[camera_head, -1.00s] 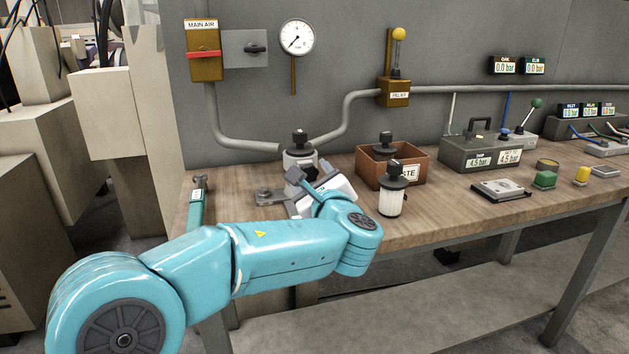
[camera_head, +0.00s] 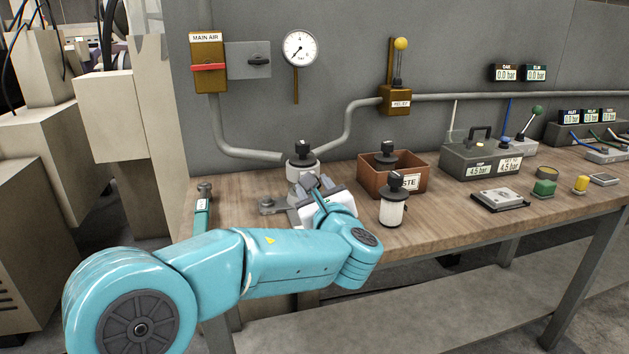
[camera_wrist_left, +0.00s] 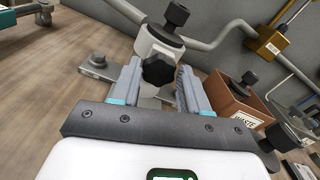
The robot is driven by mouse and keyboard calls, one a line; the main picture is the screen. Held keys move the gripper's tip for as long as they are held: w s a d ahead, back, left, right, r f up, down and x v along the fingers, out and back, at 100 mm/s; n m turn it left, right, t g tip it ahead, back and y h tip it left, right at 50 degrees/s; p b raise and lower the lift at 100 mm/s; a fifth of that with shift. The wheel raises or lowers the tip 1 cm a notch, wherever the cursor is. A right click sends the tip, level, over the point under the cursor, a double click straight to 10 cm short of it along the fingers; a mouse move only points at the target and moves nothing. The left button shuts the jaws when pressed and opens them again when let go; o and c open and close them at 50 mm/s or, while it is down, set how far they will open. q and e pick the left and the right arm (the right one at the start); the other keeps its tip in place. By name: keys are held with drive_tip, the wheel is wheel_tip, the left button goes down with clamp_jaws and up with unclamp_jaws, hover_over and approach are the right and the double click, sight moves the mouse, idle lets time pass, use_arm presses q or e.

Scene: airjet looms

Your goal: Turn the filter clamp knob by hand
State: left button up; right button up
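The filter unit (camera_head: 299,169) has a pale body and a black top, and stands at the back of the bench below the pipes. In the left wrist view, a black lobed clamp knob (camera_wrist_left: 158,69) sits on the front of its pale body (camera_wrist_left: 150,45). My left gripper (camera_wrist_left: 158,75) is open, one finger on each side of the knob; I cannot tell whether either finger touches it. In the head view, the left gripper (camera_head: 318,184) is just in front of the filter and hides the knob. My right gripper is not in view.
A brown waste box (camera_head: 410,181) holding a black-topped item and a loose white filter cartridge (camera_head: 392,212) stand right of the gripper. A grey metal bracket (camera_head: 272,205) is at its left. A teal tool (camera_head: 202,211) lies near the bench's left end. Pipes run behind.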

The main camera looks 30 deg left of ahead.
use_arm(q)
drive_tip(key=shift+o, duration=0.9)
drive_tip(key=b+v, duration=0.1)
drive_tip(key=v, duration=0.3)
drive_tip(key=shift+s+d, duration=0.15)
drive_tip(key=shift+d, duration=0.05)
drive_tip(key=shift+v, duration=0.75)
